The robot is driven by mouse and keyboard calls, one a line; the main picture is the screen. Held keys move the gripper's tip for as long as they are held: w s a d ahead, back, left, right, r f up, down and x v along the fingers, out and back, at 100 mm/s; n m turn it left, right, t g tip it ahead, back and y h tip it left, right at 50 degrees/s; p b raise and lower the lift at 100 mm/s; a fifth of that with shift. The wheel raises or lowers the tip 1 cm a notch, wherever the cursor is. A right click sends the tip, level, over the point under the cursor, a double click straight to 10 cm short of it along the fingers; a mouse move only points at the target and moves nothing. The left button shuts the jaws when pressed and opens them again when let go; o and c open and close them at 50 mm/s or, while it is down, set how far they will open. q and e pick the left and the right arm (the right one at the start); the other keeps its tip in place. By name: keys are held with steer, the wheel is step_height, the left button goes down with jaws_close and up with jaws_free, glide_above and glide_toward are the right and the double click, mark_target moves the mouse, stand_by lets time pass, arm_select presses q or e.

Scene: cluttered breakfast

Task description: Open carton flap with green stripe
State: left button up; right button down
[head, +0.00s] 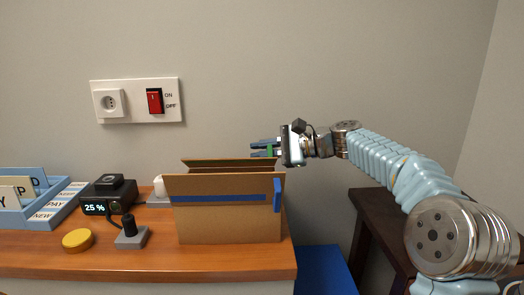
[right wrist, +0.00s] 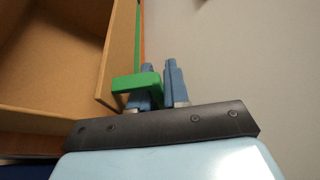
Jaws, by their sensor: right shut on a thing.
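A cardboard carton (head: 225,225) stands on the wooden counter; its near side bears a blue stripe (head: 218,198) and a blue tab (head: 277,196). A far flap (head: 215,162) stands up behind it in the head view. My right gripper (head: 264,149) is at the carton's far right, shut on a green tab (head: 270,151). In the right wrist view the green tab (right wrist: 138,84) sits between the fingers (right wrist: 158,84), next to a cardboard panel (right wrist: 121,50) with a thin green stripe (right wrist: 140,35) on its outer side. The carton's interior (right wrist: 55,60) shows open there. My left gripper is not in view.
Left of the carton are a grey joystick-like device (head: 130,235), a yellow disc (head: 77,239), a black display unit (head: 108,198) and a blue letter tray (head: 55,208). A wall plate (head: 137,101) hangs behind. The counter's right edge is close to the carton.

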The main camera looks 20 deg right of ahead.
steer(key=shift+r+p, duration=0.15)
steer(key=shift+p, duration=0.35)
steer(key=p, duration=0.1)
steer(key=m+p, duration=0.1)
steer(key=p, duration=0.1)
steer(key=shift+w+d+r+g, duration=0.1)
steer(key=shift+w+r+g, duration=0.05)
steer(key=shift+w+g, duration=0.2)
steer(key=shift+w+d+f+m+g, duration=0.2)
steer(key=shift+w+m+g, duration=0.4)
steer(key=shift+m, duration=0.4)
steer(key=shift+w+d+f+m+g, duration=0.1)
steer(key=shift+w+f+m+g, duration=0.3)
steer(key=shift+m, duration=0.6)
steer(key=shift+r, duration=0.1)
